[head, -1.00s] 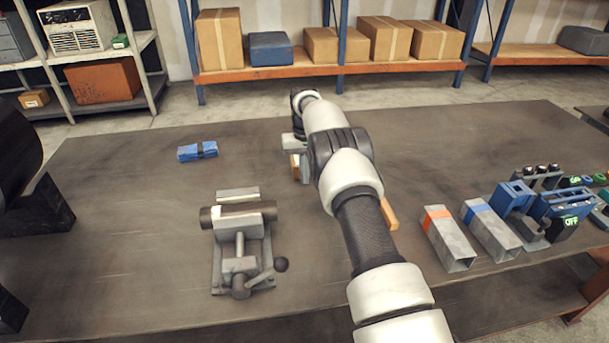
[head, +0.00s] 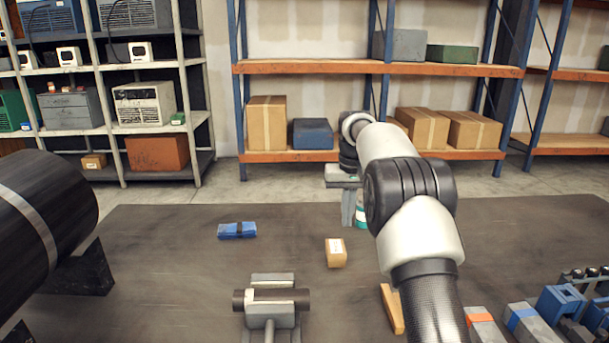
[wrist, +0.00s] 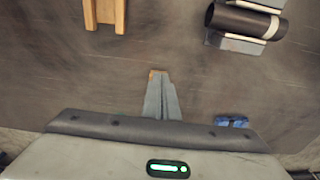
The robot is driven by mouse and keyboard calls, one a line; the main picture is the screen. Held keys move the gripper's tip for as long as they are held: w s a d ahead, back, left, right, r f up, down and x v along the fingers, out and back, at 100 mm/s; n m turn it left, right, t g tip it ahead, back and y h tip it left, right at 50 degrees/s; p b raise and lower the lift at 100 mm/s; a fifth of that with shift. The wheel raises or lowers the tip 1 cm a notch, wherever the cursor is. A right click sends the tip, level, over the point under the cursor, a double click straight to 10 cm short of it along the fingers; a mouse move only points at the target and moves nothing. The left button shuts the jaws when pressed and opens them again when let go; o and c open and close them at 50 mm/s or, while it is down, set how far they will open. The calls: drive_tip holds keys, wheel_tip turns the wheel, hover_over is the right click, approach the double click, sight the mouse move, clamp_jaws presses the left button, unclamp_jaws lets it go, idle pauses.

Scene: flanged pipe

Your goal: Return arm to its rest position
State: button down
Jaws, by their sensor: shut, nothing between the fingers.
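My gripper (head: 348,222) points down over the back middle of the dark table, shut and empty. Its closed grey fingers also show in the wrist view (wrist: 160,78), with nothing between them. My arm reaches forward from the lower right of the head view, and its wrist stands up against the shelf behind. The gripper appears to be above the table, clear of the objects on it.
A large black pipe (head: 45,215) is at left. Tubes and blue holders (head: 562,300) stand at right.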

drive_tip(key=s+r+t+p, duration=0.3)
drive_tip(key=s+r, duration=1.6)
drive_tip(key=s, duration=0.3)
drive_tip(key=s+f, duration=0.2)
drive_tip(key=s, duration=0.8)
drive_tip(key=s+f+t+p, duration=0.1)
drive_tip(key=s+f, duration=0.2)
drive_tip(key=s, duration=0.7)
drive_tip(key=shift+a+t+p, duration=0.2)
drive_tip(key=shift+t+p, duration=0.1)
